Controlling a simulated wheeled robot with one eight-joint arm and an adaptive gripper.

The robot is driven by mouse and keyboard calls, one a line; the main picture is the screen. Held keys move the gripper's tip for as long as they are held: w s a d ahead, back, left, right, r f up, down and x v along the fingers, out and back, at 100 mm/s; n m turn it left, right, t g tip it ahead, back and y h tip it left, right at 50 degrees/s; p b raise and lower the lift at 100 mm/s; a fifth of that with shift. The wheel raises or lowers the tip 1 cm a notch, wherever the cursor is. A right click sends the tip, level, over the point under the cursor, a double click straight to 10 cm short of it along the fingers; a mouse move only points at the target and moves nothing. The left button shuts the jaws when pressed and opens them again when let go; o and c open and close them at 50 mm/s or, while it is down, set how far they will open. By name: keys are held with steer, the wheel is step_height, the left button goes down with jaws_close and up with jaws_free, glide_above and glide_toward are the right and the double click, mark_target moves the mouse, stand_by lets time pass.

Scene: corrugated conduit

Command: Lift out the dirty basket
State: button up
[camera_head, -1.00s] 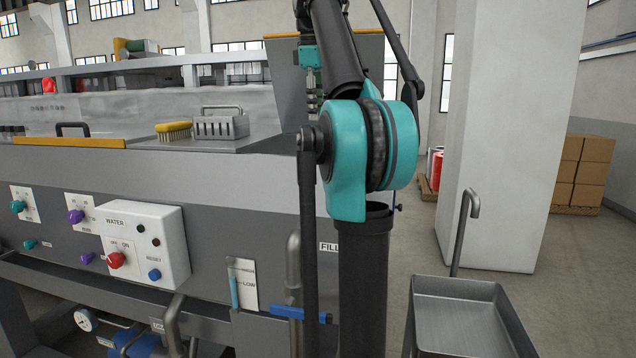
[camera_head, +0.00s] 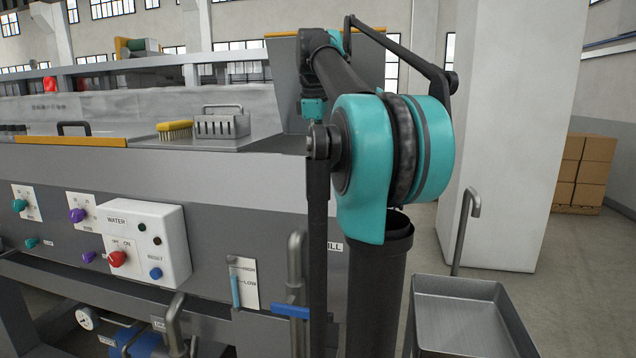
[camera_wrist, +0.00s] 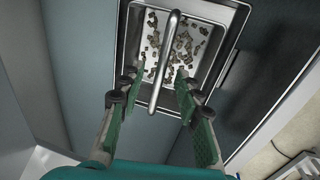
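The dirty basket (camera_wrist: 153,18) shows in the wrist view as a pale metal tray with many brown bits scattered in it, set in a metal-rimmed recess. Its curved metal handle (camera_wrist: 165,62) arches up toward the camera. My gripper (camera_wrist: 156,78) is open, with one green-padded finger on each side of the handle. Gaps show between the handle and both fingers; I cannot tell how deep the handle sits between them. In the head view, my arm and the machine's panels hide the gripper and this basket.
A slotted metal holder (camera_head: 222,126) and a yellow brush (camera_head: 174,130) stand on the machine's top. The control box (camera_head: 145,240) is on its front. An empty metal tray (camera_head: 460,310) stands at the lower right, beside a bent pipe (camera_head: 462,230). Open floor lies beyond.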

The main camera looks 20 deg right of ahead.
steer(key=shift+w+d+f, duration=0.1)
steer(key=shift+w+f, duration=0.1)
steer(key=shift+f, duration=1)
jaws_close()
